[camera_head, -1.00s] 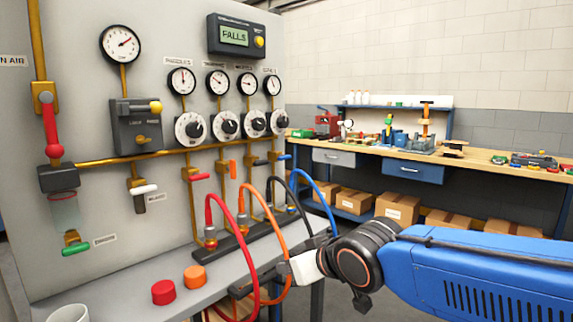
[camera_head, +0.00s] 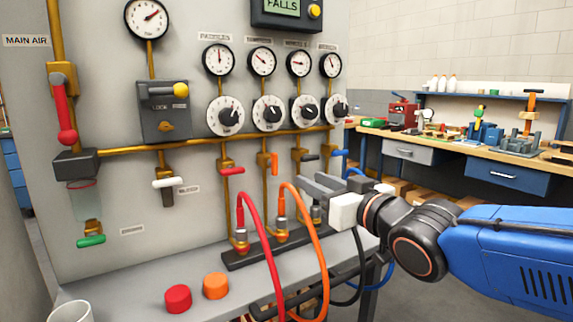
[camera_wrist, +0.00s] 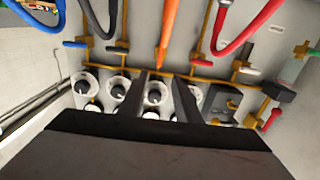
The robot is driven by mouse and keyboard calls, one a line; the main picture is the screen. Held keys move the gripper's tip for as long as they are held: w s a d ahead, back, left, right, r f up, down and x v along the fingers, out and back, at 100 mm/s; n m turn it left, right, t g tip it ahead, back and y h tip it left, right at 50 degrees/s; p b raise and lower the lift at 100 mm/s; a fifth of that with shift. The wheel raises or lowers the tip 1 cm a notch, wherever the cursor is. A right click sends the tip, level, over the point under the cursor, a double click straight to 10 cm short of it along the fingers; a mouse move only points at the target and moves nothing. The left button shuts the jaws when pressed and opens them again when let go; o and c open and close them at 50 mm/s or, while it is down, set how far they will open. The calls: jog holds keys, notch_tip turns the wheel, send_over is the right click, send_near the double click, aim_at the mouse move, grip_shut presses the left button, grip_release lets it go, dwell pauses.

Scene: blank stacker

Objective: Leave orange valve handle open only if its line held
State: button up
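The orange valve handle (camera_head: 274,163) stands upright along its pipe on the grey panel. The red (camera_head: 233,171), black (camera_head: 309,158) and blue (camera_head: 338,153) handles lie crosswise. The orange line's gauge (camera_head: 262,61) and dial (camera_head: 269,113) are above its handle; the gauge reading is too small to tell. A display (camera_head: 282,7) reads "FALLS". My gripper (camera_head: 308,188) is open and empty, in front of the panel, right of and below the orange handle in the picture. In the wrist view its fingers (camera_wrist: 163,75) are apart, with the orange hose (camera_wrist: 168,25) beyond them.
Red (camera_head: 262,245) and orange (camera_head: 318,250) hoses arch out from the panel's foot, close to my gripper. Red (camera_head: 178,298) and orange (camera_head: 216,285) caps and a white cup (camera_head: 70,312) stand on the ledge. A workbench (camera_head: 470,165) is behind at right.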

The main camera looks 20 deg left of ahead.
aim_at(276, 163)
jog(key=x, duration=1.5)
jog(key=shift+w+a, duration=0.15)
jog(key=shift+a, duration=0.05)
jog(key=shift+c, duration=0.2)
grip_shut()
